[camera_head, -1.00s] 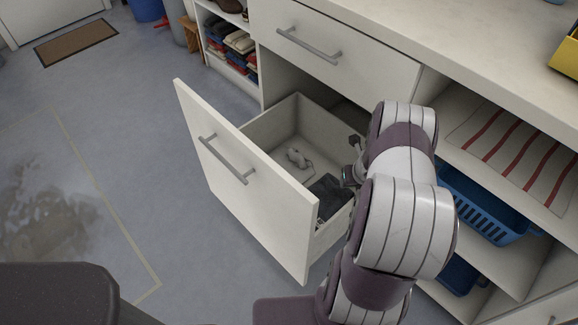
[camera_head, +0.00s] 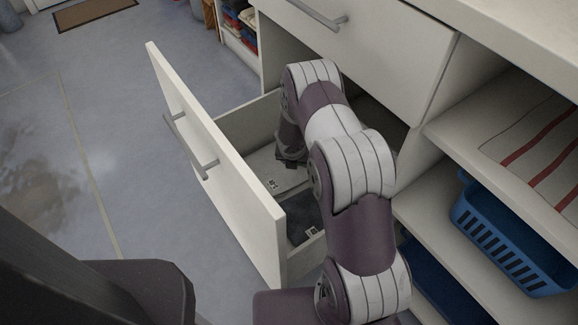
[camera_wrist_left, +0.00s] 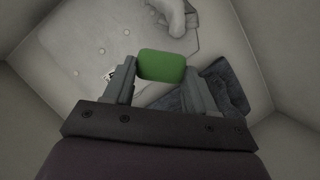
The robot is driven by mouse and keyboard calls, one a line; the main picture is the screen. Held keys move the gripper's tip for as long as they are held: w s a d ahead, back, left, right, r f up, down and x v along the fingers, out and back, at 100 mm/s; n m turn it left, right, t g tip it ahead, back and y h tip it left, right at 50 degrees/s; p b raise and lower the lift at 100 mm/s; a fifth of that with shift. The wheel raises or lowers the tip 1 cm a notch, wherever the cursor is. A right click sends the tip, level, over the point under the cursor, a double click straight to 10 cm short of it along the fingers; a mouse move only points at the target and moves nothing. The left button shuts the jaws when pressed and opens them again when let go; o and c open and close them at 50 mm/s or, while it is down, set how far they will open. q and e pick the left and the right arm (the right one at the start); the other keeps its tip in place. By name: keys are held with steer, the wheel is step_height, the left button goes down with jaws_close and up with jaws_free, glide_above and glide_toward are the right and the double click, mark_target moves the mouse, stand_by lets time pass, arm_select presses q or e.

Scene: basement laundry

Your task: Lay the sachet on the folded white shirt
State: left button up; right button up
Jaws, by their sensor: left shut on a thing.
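My left gripper (camera_wrist_left: 160,72) is shut on a green sachet (camera_wrist_left: 162,65), a small rounded block between its fingertips. In the wrist view the gripper is over the inside of an open drawer. A folded white shirt (camera_wrist_left: 85,45) with small buttons lies on the drawer floor, under and to the left of the sachet. The shirt also shows in the head view (camera_head: 258,165), partly hidden. In the head view my left arm reaches into the drawer, and the gripper (camera_head: 290,160) shows only in part. The sachet cannot be made out there. I cannot tell the gap between sachet and shirt.
A dark folded cloth (camera_wrist_left: 222,85) lies to the right in the drawer, and a pale lumpy object (camera_wrist_left: 172,12) lies at the top. The drawer front (camera_head: 215,160) and walls surround them. A blue basket (camera_head: 510,235) stands on a shelf to the right.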

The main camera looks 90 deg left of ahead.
mark_target(284, 170)
arm_select(q)
steer(key=s, duration=0.1)
steer(key=s+a+f, duration=0.1)
steer(key=s+f, duration=0.1)
steer(key=shift+a, duration=0.3)
steer(key=shift+s+a+f, duration=0.15)
steer(key=shift+f, duration=0.1)
step_height(284, 170, down, 4)
steer(key=b, duration=0.3)
steer(key=shift+f+b, duration=0.15)
steer(key=shift+b, duration=0.25)
steer(key=shift+r, duration=0.3)
steer(key=shift+f, duration=0.2)
steer(key=o, duration=1)
steer(key=shift+r+p, duration=0.55)
steer(key=shift+r, duration=0.05)
steer(key=p+v, duration=0.2)
steer(key=v, duration=0.3)
steer(key=p+v, duration=0.2)
steer(key=v, duration=0.4)
steer(key=shift+s+d+p, duration=0.1)
steer(key=shift+d+p, duration=0.2)
steer(key=shift+p, duration=0.05)
